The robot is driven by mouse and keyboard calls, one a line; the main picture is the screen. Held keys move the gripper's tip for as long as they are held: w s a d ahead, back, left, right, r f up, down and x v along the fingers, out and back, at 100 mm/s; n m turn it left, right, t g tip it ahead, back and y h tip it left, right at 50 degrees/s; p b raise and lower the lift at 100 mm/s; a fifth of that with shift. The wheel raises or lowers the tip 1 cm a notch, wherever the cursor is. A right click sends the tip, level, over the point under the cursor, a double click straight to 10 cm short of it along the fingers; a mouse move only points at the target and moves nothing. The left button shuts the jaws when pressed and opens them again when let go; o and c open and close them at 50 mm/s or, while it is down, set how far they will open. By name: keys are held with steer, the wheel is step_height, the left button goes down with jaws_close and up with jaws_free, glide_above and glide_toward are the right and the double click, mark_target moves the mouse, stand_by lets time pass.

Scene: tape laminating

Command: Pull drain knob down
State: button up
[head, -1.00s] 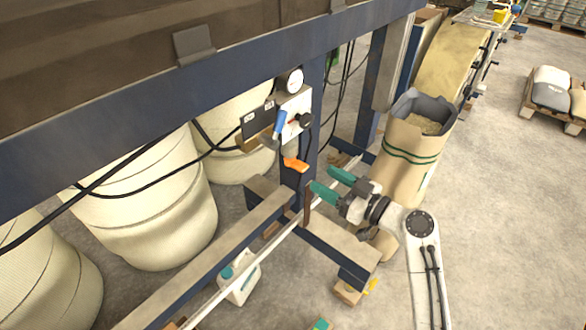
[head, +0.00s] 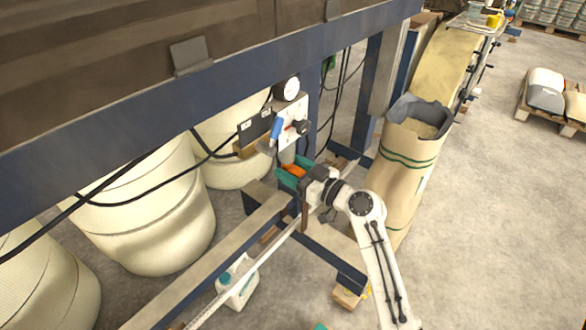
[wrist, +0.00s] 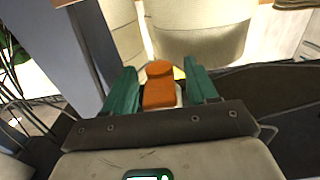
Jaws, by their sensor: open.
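The orange drain knob (head: 294,170) sits low on the blue post, below the gauge panel. My gripper (head: 290,172) has its two green fingers around it. In the wrist view the orange knob (wrist: 160,86) lies between the green fingers (wrist: 158,90), with a gap to the right finger and a narrower one to the left. The fingers are open, and I cannot tell whether either touches the knob. The knob's lower end is partly hidden by my gripper body in the wrist view.
Above the knob are a panel (head: 291,124) with a blue lever (head: 277,128) and a round gauge (head: 287,89). The blue post (head: 313,95) and a lower beam (head: 225,262) are close by. A paper sack (head: 404,165) stands right; large white bags (head: 150,215) stand left.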

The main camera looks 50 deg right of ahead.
jaws_close()
stand_by(0.3)
steer(key=f+b, duration=0.1)
steer(key=b, duration=0.1)
steer(key=shift+f+b, duration=0.3)
steer(key=shift+f, duration=0.05)
stand_by(0.3)
jaws_free()
steer(key=s, duration=1.1)
steer(key=shift+d, duration=0.2)
